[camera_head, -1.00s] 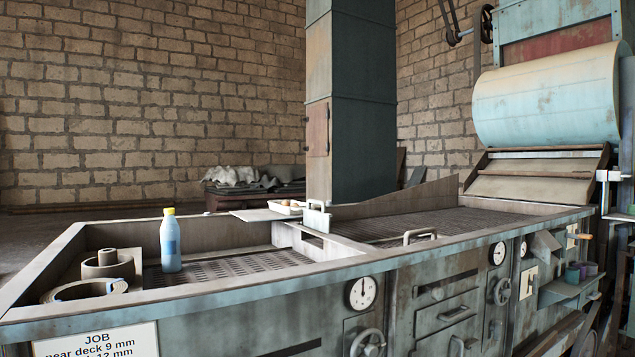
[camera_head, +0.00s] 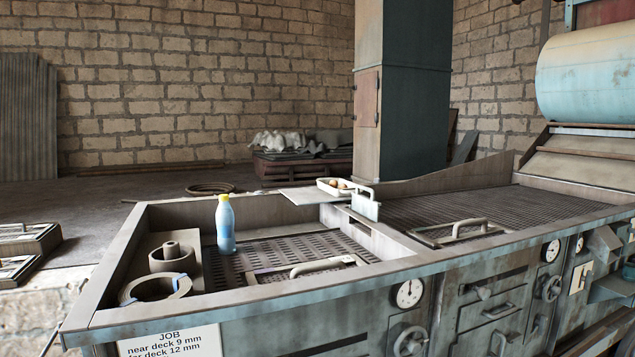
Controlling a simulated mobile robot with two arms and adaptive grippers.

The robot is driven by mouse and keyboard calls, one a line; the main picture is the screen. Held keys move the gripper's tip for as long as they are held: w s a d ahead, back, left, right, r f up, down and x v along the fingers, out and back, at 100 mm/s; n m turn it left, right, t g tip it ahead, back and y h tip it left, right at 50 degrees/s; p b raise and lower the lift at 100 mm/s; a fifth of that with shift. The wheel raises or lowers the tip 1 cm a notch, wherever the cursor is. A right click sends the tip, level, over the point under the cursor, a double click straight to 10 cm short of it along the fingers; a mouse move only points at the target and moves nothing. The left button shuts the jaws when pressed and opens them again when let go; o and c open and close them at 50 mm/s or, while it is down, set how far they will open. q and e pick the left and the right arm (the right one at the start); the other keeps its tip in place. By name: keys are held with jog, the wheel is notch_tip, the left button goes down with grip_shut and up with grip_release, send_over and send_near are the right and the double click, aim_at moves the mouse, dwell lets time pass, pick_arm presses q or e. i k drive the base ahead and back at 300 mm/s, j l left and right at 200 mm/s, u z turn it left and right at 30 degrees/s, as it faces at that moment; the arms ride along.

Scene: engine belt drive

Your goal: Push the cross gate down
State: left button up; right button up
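The cross gate (camera_head: 365,207) appears to be the small pale plate with a handle on top, standing up at the cross wall between the two decks of the machine. Its handle and upper part rise above the wall top. Its lower part is hidden in or behind the wall. The near deck (camera_head: 290,245) is a slotted plate with a bar handle (camera_head: 316,266) on it. The far deck (camera_head: 480,206) is a finer dark grate with another handle (camera_head: 466,226). Neither of my grippers shows in the view.
A blue bottle with a yellow cap (camera_head: 225,226) stands upright in the near compartment, beside a stepped ring (camera_head: 171,260) and a flat ring (camera_head: 155,288). A white tray (camera_head: 330,186) with round brown items sits behind the gate. A tall metal column (camera_head: 402,95) stands behind the machine.

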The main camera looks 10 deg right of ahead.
aim_at(368, 208)
jog(key=i+l+u, duration=0.25)
jog(key=l, duration=0.15)
jog(key=i+l+u, duration=0.1)
jog(key=l+u, duration=0.15)
jog(key=l, duration=0.15)
jog(key=i+l+u, duration=0.1)
jog(key=l+u, duration=0.15)
jog(key=l, duration=0.15)
jog(key=i+l+u, duration=0.1)
jog(key=l+u, duration=0.15)
jog(key=l, duration=0.2)
